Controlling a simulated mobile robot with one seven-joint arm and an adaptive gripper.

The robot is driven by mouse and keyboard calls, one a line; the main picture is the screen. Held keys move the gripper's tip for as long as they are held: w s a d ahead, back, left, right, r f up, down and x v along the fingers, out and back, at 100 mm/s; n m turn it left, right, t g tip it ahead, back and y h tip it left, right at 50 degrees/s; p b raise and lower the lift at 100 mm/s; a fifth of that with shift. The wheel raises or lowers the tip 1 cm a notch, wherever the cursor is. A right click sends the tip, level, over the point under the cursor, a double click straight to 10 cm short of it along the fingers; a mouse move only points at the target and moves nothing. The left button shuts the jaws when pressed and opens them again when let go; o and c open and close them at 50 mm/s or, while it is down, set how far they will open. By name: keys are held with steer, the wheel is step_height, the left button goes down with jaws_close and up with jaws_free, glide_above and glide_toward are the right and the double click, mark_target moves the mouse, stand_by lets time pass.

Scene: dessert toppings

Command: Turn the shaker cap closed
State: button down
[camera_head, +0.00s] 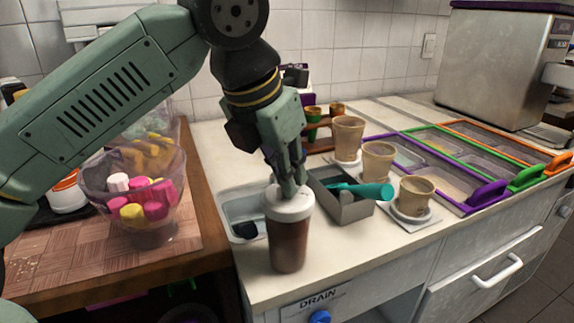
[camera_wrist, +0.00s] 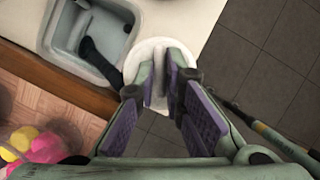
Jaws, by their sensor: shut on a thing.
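The shaker (camera_head: 288,240) is a brown translucent cup with a white cap (camera_head: 289,204), upright at the front edge of the counter. My gripper (camera_head: 291,190) points down onto the cap from above, its fingers close together at the cap's top. In the wrist view the round white cap (camera_wrist: 135,62) lies under my fingertips (camera_wrist: 165,90), which are shut on a raised part of it. The exact part between the fingers is mostly hidden. I cannot tell how far the cap is turned.
A sink (camera_head: 243,204) is just left of the shaker. A grey metal bin (camera_head: 345,207) with a teal-handled tool (camera_head: 362,191) stands close behind on the right. Cups (camera_head: 416,194) and coloured-rim trays (camera_head: 465,190) are farther right. A glass bowl of sweets (camera_head: 100,172) is left.

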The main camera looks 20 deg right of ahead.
steer(key=shift+m+g, duration=0.4)
steer(key=shift+m, duration=0.6)
stand_by(0.4)
steer(key=c, duration=1.7)
jaws_free()
steer(key=v, duration=1.2)
steer(key=shift+a, duration=0.15)
